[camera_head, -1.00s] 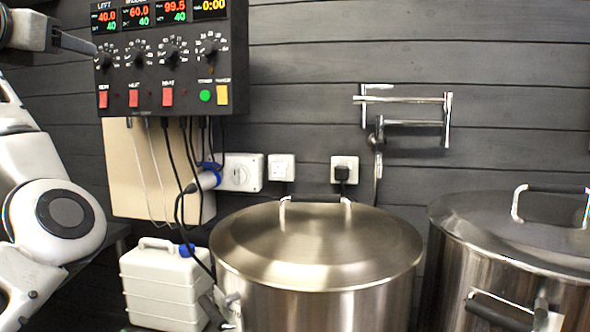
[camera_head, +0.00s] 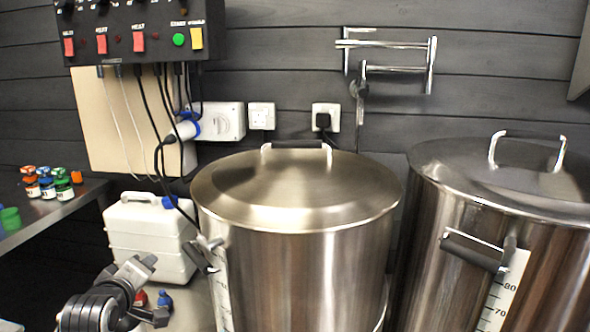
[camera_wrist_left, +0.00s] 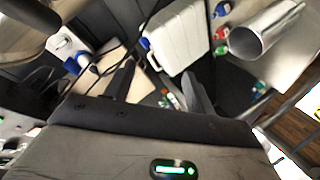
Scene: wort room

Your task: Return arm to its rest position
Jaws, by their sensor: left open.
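My left gripper (camera_head: 158,290) is at the lower left of the head view, low in front of the white canister and left of the middle steel kettle. Its two dark fingers are spread, with nothing between them. In the left wrist view the fingers (camera_wrist_left: 157,72) also stand apart, over the white canister and the beige board behind. My right gripper is in neither view.
The lidded kettle (camera_head: 300,265) and a second kettle (camera_head: 490,240) fill the middle and right. The white canister (camera_head: 150,240) stands beside the first. Small bottles (camera_head: 47,187) sit on a left shelf. The control panel (camera_head: 140,25) hangs on the wall above.

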